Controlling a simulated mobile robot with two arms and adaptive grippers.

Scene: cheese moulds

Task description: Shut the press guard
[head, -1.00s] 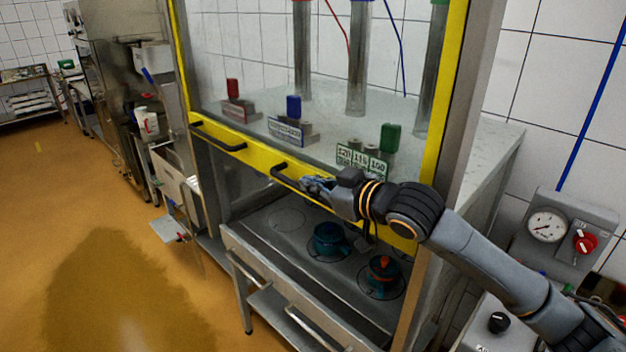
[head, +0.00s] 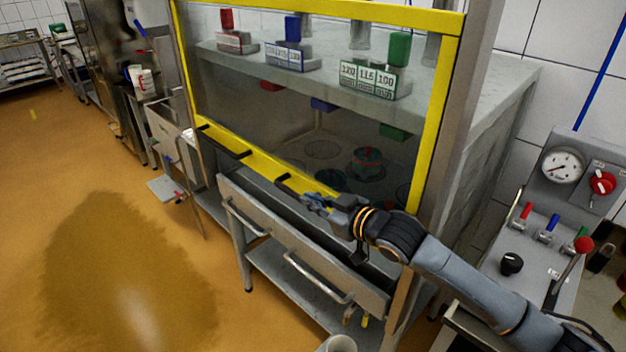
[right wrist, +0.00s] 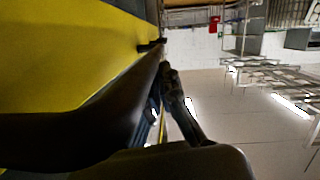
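The press guard is a clear panel in a yellow frame (head: 262,164), low across the front of the press in the head view. A dark strip shows between its bottom bar and the front of the press table. It has two black handles, a left one (head: 222,142) and a right one (head: 288,182). My right gripper (head: 312,200) is at the right handle. In the right wrist view a dark bar (right wrist: 100,120) runs beside the yellow frame, against my finger (right wrist: 178,95). Finger closure is unclear. My left gripper is out of view.
Behind the panel are teal moulds (head: 367,160) on the press bed. Number plates (head: 368,80) stand on the shelf above. A control box with a gauge (head: 563,166) and levers stands at right. The floor at left is clear.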

